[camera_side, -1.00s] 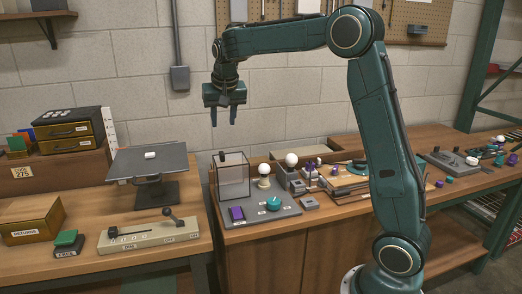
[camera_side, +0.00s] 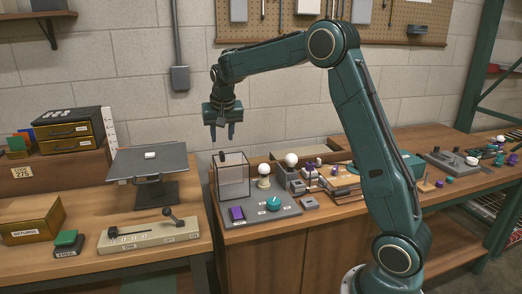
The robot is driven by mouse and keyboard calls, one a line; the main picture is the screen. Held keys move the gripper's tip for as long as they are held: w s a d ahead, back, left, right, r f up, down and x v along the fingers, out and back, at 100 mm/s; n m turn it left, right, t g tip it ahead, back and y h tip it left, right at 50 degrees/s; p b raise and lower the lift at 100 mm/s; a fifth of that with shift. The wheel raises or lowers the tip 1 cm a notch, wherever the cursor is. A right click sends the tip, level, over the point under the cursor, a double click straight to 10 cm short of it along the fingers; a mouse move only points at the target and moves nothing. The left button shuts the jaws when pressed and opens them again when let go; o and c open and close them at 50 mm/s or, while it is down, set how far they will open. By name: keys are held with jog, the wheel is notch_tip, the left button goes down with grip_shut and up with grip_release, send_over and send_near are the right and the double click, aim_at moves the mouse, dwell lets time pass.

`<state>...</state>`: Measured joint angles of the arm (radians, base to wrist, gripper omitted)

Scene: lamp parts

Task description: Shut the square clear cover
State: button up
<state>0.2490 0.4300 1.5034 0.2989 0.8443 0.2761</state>
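The square clear cover (camera_side: 233,178) has thin dark edges and stands up from the back left of a grey panel (camera_side: 285,212). A small dark knob (camera_side: 222,156) shows at its top left. I cannot tell its exact tilt at this size. My gripper (camera_side: 222,133) points down above the cover, apart from it. Its two fingers are spread, with nothing between them.
On the panel are a purple block (camera_side: 237,214), a teal knob (camera_side: 273,203) and a pale bulb (camera_side: 264,183) close right of the cover. A white ball (camera_side: 291,160) stands behind. A dark tilted plate on a stand (camera_side: 150,164) is at left.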

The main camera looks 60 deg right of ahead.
aim_at(222, 153)
jog(key=x, duration=0.8)
jog(key=shift+c, duration=0.5)
grip_shut()
